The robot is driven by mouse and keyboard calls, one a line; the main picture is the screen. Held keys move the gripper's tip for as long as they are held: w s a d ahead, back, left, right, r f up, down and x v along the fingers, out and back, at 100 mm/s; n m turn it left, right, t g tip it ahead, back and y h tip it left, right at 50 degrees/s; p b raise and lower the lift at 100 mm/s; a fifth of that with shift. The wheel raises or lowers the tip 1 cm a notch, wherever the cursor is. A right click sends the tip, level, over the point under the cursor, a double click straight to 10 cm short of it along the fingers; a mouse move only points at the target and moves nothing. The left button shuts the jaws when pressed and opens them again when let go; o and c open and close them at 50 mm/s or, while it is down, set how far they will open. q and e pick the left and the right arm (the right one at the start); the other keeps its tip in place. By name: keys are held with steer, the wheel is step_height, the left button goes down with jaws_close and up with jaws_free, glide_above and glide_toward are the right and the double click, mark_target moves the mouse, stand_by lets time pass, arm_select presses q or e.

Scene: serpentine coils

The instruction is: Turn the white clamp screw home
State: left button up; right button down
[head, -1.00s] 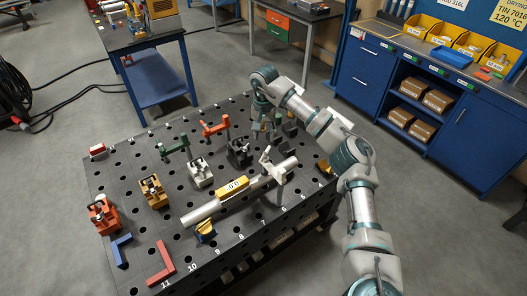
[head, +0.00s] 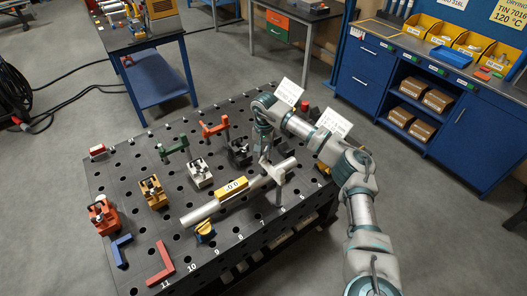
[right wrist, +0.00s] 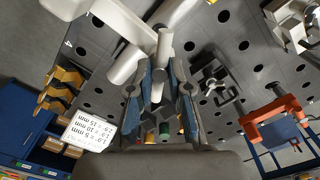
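The white clamp (head: 280,176) sits over the grey pipe (head: 200,213) at the right of the black perforated table. Its white screw (right wrist: 161,65) shows in the right wrist view between my right gripper's two blue-padded fingers (right wrist: 160,80). The fingers stand apart, one on each side of the screw, with narrow gaps showing. In the head view my right gripper (head: 265,150) points down at the top of the clamp, and the wrist partly hides the screw. My left gripper is not in view.
A yellow readout (head: 233,187) sits on the pipe. Dark (head: 239,152), white (head: 199,172), green (head: 176,148) and orange (head: 214,129) fixtures stand nearby on the table. Printed white cards (head: 288,92) show beside my right arm.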

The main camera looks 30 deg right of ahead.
mark_target(264, 152)
steer(key=shift+d, duration=0.1)
stand_by(0.4)
steer(key=shift+w+r+m+p, duration=0.15)
steer(key=shift+m+p, duration=0.7)
steer(key=shift+m, duration=1.45)
stand_by(2.0)
steer(key=c, duration=1.2)
jaws_free()
steer(key=shift+o, duration=0.6)
step_height(264, 152, up, 12)
steer(key=shift+f, duration=0.2)
